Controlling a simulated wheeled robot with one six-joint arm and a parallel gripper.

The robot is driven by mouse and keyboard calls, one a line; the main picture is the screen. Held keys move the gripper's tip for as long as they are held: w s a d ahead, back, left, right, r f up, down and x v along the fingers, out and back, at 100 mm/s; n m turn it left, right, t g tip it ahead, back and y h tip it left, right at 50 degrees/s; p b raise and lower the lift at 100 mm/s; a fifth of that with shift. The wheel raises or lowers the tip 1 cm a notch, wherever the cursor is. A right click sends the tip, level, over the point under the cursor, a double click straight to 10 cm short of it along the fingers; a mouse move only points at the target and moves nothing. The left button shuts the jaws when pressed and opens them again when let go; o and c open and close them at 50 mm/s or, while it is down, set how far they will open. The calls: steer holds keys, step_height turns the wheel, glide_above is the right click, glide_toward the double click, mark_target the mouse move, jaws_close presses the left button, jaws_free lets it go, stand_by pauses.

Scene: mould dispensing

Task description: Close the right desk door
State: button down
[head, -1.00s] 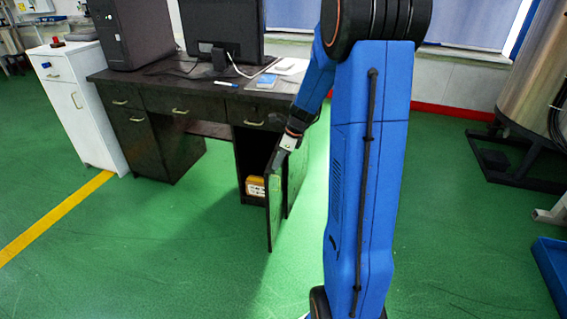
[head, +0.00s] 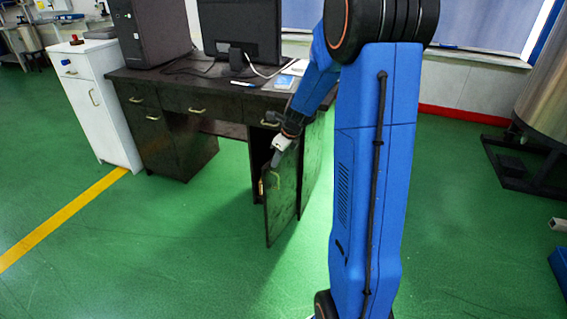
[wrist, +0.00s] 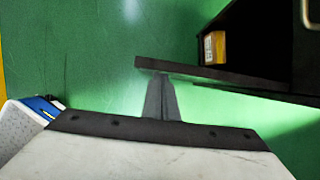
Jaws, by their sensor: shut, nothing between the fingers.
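The right desk door (head: 284,205) is a dark panel standing partly open, with its handle facing outward in the head view. In the wrist view the door (wrist: 200,72) shows from above as a dark bar slanting across. My gripper (head: 273,160) is shut and empty at the upper part of the door, on its outer side. In the wrist view my gripper's fingers (wrist: 160,98) reach up to the door near its free end and appear to touch it. The open compartment shows behind the door with a yellow box (wrist: 214,47) inside.
The black desk (head: 180,95) carries a computer tower, a monitor and small items. A white cabinet (head: 100,105) stands left of the desk. A metal tank (head: 550,90) stands at the right. The green floor in front of the desk is clear.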

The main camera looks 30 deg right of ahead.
steer(key=w+m+h, duration=0.1)
steer(key=w+m, duration=0.1)
steer(key=w, duration=2.4)
steer(key=shift+w+m, duration=0.25)
steer(key=shift+m, duration=0.15)
steer(key=shift+s, duration=0.1)
